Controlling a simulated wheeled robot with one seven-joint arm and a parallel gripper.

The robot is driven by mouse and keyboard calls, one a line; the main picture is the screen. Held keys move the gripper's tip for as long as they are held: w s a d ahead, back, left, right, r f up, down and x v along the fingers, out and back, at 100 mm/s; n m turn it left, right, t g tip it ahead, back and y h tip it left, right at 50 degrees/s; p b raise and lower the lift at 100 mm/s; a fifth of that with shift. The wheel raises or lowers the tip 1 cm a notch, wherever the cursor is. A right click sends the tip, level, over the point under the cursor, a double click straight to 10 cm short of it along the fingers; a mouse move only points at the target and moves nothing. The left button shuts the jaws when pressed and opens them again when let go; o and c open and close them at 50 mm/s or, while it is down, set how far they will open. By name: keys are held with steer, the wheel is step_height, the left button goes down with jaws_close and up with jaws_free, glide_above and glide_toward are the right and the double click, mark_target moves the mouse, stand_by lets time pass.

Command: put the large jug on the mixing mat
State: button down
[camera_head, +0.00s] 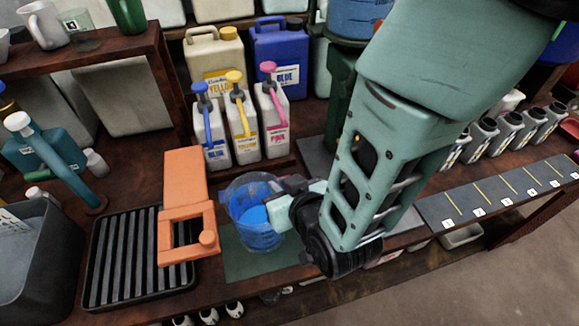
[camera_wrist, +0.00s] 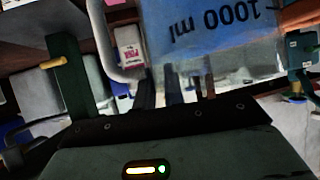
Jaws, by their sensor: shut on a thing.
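The large jug (camera_head: 262,236) is clear, with blue liquid inside, and stands roughly upright at the front of the bench. In the wrist view its wall (camera_wrist: 210,25) fills the top middle, with an upside-down "1000 ml" marking. My gripper (camera_head: 287,198) is shut on the jug from its right side; its dark fingers (camera_wrist: 178,92) reach toward the jug in the wrist view. The dark green mixing mat (camera_head: 234,264) lies below the jug, partly hidden by it. I cannot tell whether the jug's base touches the mat.
An orange stand (camera_head: 184,190) and a black slatted drain tray (camera_head: 112,262) are close left of the jug. Behind it stand pump bottles in blue (camera_head: 211,130), yellow (camera_head: 241,120) and pink (camera_head: 271,120). A grey bin (camera_head: 40,245) is at far left. A numbered strip (camera_head: 500,190) lies right.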

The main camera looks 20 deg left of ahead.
steer(key=shift+f, duration=2.7)
steer(key=c, duration=1.5)
jaws_free()
steer(key=shift+f, duration=0.1)
steer(key=shift+d, duration=0.1)
steer(key=p+v, duration=0.2)
steer(key=v, duration=1)
steer(key=shift+p, duration=0.35)
